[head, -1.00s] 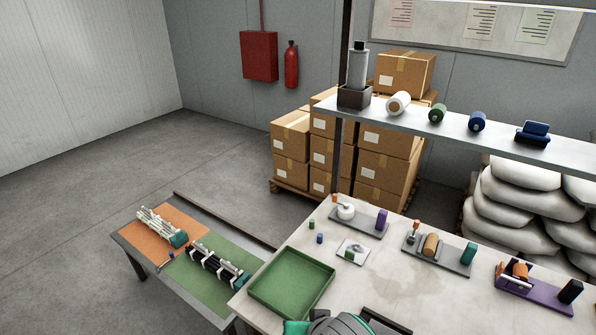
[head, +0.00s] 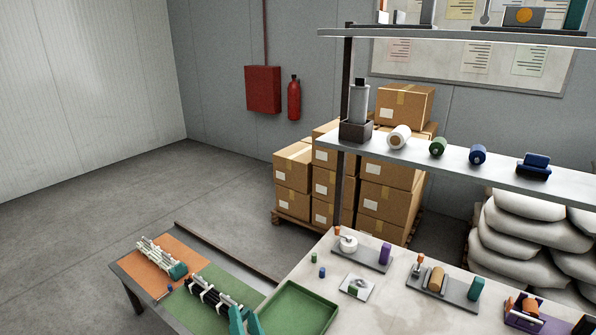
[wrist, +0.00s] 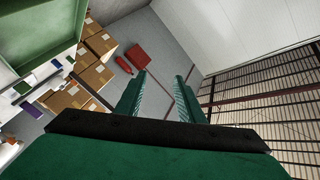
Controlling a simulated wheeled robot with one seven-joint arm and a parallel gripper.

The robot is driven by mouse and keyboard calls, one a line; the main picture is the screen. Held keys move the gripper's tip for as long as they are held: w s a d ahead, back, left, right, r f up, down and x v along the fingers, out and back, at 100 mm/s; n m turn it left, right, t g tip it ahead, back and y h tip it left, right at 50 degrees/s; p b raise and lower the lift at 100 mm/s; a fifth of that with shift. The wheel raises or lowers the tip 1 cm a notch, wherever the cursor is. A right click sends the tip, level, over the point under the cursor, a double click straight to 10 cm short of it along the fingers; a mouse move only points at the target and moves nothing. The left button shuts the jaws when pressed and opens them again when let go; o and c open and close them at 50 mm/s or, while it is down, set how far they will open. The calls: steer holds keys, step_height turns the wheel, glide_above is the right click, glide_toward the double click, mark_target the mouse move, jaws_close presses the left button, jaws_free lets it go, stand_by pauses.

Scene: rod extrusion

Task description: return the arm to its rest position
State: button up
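My gripper (head: 246,318) shows at the bottom edge of the head view as two teal fingers, just left of the green tray. The rest of my arm is out of that view. In the wrist view my gripper (wrist: 160,92) has its two green ribbed fingers apart, with nothing between them. Through the gap I see only grey wall and floor. The fingers touch nothing that I can see.
The green tray (head: 292,312) stands on the worktable (head: 385,308), beside a low bench (head: 131,277) with orange and green mats. A shelf (head: 440,165) with spools runs above the worktable. Stacked boxes (head: 385,205) stand behind. The floor at left is clear.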

steer(key=s+d+f+m+h, duration=0.1)
steer(key=s+d+f+h, duration=0.15)
steer(key=s+f, duration=0.45)
steer(key=s+d+f+m+h, duration=0.1)
steer(key=s+d+f+h, duration=0.1)
steer(key=s+f+h, duration=0.4)
steer(key=s+d+f+n, duration=0.1)
steer(key=s+d+n, duration=0.1)
steer(key=s, duration=0.4)
steer(key=s+d+f+n+y, duration=0.1)
steer(key=s+d+f+n, duration=0.1)
steer(key=s, duration=0.5)
steer(key=s+d+f+n+y, duration=0.1)
steer(key=s+d+f+n, duration=0.1)
steer(key=s, duration=0.4)
steer(key=shift+s+d+n+g, duration=0.3)
steer(key=shift+d+n+g, duration=0.1)
steer(key=shift+n, duration=0.4)
